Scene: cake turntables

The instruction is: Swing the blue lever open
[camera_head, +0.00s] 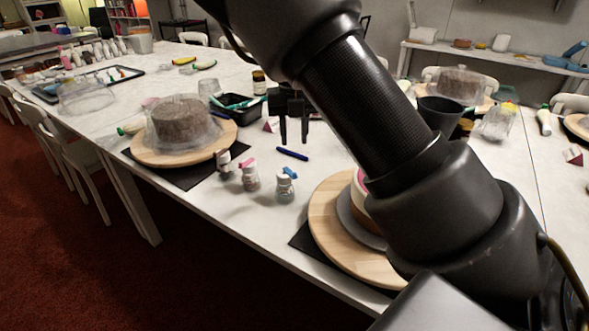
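A small clear bottle (285,188) stands near the table's front edge, with a blue lever (289,172) on its top. The lever is small, and I cannot tell its exact position. My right gripper (293,138) is behind and above this bottle, fingers pointing down with a gap between them. A dark blue stick (292,153) lies on the table just below the fingertips in the picture. My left gripper is not in view.
A covered cake (180,122) sits on a wooden turntable (160,158). Another turntable (325,222) is partly hidden behind my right arm. A black tray (240,106) lies behind.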

